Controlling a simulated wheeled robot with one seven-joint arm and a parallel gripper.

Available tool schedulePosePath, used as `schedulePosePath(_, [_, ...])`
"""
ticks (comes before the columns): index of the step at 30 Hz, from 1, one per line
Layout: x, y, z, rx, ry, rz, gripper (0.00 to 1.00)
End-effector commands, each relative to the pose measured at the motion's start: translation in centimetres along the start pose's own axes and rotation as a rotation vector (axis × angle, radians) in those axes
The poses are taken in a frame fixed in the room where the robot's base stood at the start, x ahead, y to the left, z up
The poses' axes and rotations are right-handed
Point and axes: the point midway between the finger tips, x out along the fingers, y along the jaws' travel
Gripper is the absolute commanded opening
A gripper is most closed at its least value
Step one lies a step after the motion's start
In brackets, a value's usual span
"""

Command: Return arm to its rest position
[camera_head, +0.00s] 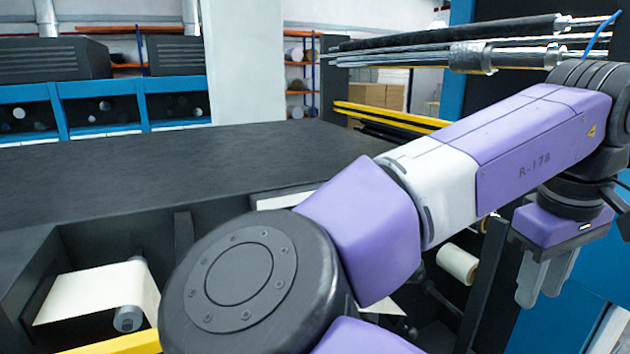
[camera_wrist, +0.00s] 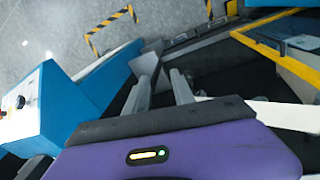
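My arm, purple and white, stretches from the lower middle to the right in the head view. My gripper (camera_head: 539,295) hangs from its end at the right with its fingers pointing down. The wrist view shows the two grey fingers of my gripper (camera_wrist: 163,76) apart, with nothing held between them. The gripper is in front of the laminating machine's dark right side and a blue panel (camera_head: 590,262), with no clear contact.
The machine's wide dark top (camera_head: 160,165) lies left of my arm. White rolls (camera_head: 100,292) and (camera_head: 458,264) sit in its openings. Metal rollers (camera_head: 470,55) run above my arm. In the wrist view, a blue control box (camera_wrist: 48,108) stands left, a yellow rail (camera_wrist: 285,62) right.

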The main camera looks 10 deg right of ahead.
Motion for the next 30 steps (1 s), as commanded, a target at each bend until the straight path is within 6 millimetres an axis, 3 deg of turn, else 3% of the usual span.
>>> schedulePosePath(11, [-2.5, 8.7, -3.8, 0.303, 0.274, 0.4, 0.3])
schedulePosePath(19, [-7.2, 14.4, -5.7, 0.467, 0.561, 0.78, 0.3])
schedulePosePath(25, [-11.9, 15.2, -7.4, 0.489, 0.867, 1.039, 0.3])
schedulePosePath(30, [-14.5, 12.8, -8.9, 0.425, 1.132, 1.161, 0.3])
